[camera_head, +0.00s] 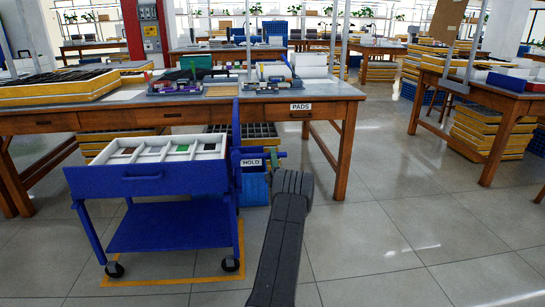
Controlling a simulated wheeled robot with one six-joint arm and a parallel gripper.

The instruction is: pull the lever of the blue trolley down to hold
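The blue trolley (150,184) stands at the left in front of the wooden bench. Its white compartmented tray holds a few small dark and green pieces. A blue upright bar (236,125) rises at its right side, above the tray. A white HOLD label (251,162) sits low beside this bar, with a short rod with a greenish end (281,154) by it. I cannot tell for certain which part is the lever. My dark grey arm reaches up from the bottom middle, its visible end just right of the label. My gripper's fingers do not show.
The wooden bench (330,92) with a PADS label stands right behind the trolley. A blue crate (256,189) is below the HOLD label. Yellow floor tape (170,281) runs around the trolley. The floor (400,230) at the right is clear, up to another bench (515,101).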

